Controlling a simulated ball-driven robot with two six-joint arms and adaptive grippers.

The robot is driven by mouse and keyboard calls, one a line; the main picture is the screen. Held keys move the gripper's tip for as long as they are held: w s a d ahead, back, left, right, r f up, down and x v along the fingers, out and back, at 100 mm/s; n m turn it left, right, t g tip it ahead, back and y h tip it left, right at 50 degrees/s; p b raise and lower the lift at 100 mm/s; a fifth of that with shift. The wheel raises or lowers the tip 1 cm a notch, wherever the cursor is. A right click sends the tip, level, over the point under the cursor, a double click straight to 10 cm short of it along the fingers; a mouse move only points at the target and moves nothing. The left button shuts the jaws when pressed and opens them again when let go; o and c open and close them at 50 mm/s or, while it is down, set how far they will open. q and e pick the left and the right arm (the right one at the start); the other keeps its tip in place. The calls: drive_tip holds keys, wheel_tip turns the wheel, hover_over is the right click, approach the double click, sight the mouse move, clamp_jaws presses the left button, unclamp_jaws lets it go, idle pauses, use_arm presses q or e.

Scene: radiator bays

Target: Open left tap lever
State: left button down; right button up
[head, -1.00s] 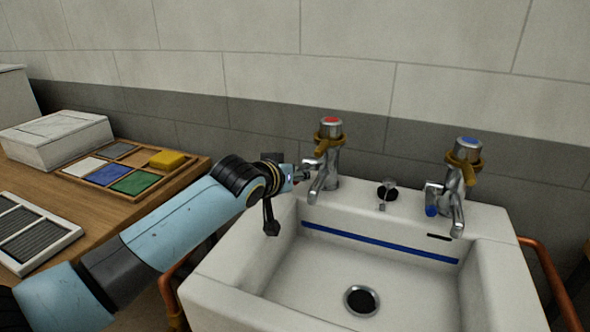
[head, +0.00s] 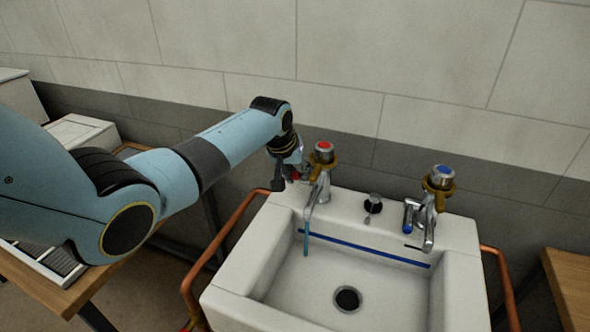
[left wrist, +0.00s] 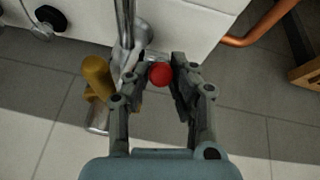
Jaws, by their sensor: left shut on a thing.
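The left tap (head: 320,182) is chrome with a red-dotted cap and a brass-coloured collar, at the sink's back left. A thin blue stream of water (head: 306,240) falls from its spout into the basin. My left gripper (head: 294,174) is at the left side of this tap. In the left wrist view, my left gripper (left wrist: 160,78) has its fingers on both sides of the red end of the tap lever (left wrist: 160,73) and is shut on it. The rest of the lever is mostly hidden in the head view. My right gripper is not in view.
The right tap (head: 432,205), with a blue-dotted cap and blue-ended lever, stands on the white sink (head: 236,283). A black-and-chrome plug fitting (head: 373,204) lies between the taps. Copper pipes (head: 215,243) run beside the sink. A wooden table (head: 85,290) is at left.

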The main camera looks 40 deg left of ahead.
use_arm(q)
drive_tip(key=shift+w+a+r+g, duration=0.1)
drive_tip(key=shift+w+r+g, duration=0.15)
drive_tip(key=shift+g, duration=0.15)
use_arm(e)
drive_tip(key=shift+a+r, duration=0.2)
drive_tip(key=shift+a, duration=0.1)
use_arm(q)
drive_tip(key=c, duration=1.2)
unclamp_jaws()
drive_tip(key=shift+f, duration=0.1)
drive_tip(key=shift+o, duration=0.2)
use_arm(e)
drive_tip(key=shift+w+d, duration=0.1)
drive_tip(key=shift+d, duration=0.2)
